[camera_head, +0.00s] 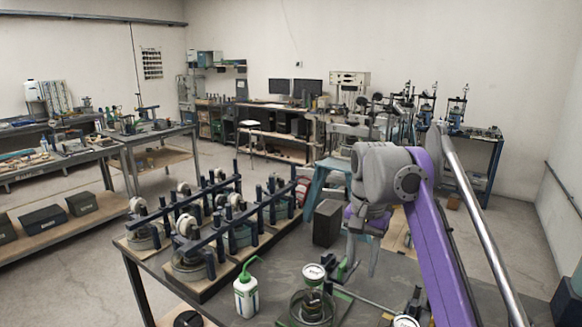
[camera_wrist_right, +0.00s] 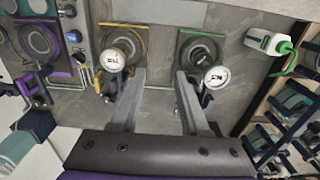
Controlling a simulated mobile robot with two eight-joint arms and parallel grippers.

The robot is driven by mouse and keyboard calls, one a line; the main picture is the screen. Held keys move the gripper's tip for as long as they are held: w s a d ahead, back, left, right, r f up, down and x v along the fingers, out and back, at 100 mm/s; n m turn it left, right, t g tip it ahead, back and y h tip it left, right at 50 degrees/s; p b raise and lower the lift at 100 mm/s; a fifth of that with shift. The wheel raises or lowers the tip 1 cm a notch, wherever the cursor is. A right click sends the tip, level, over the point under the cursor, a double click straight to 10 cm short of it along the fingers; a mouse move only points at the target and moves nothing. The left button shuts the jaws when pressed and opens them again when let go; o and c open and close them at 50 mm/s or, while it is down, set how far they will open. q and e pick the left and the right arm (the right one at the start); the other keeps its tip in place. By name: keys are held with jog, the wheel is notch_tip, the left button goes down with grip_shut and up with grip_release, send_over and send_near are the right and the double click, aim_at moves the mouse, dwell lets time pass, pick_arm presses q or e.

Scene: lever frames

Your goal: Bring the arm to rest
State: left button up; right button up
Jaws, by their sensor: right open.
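My right arm comes in from the right of the head view, purple and grey, with its elbow raised over the front table (camera_head: 290,250). Its gripper (camera_head: 361,262) points down above the table's right part. In the right wrist view the gripper (camera_wrist_right: 160,75) shows two grey fingers spread wide, with nothing between them but bare table top. Two dial gauges stand beyond the fingertips, a left one (camera_wrist_right: 111,60) and a right one (camera_wrist_right: 216,77). I cannot tell the exact gap to them. My left gripper does not show.
Dark blue lever frames (camera_head: 208,222) fill the table's left part. A white wash bottle (camera_head: 246,296) with a green spout and a dial gauge (camera_head: 313,273) stand at the front. A dark box (camera_head: 327,222) is behind the gripper. Open floor lies to the left.

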jog(key=s+d+f+n+t, duration=0.3)
jog(key=s+f+n+t, duration=0.2)
jog(key=s+f, duration=2.1)
jog(key=shift+f+n+t, duration=0.3)
jog(key=shift+f+n, duration=0.3)
jog(key=shift+n, duration=0.3)
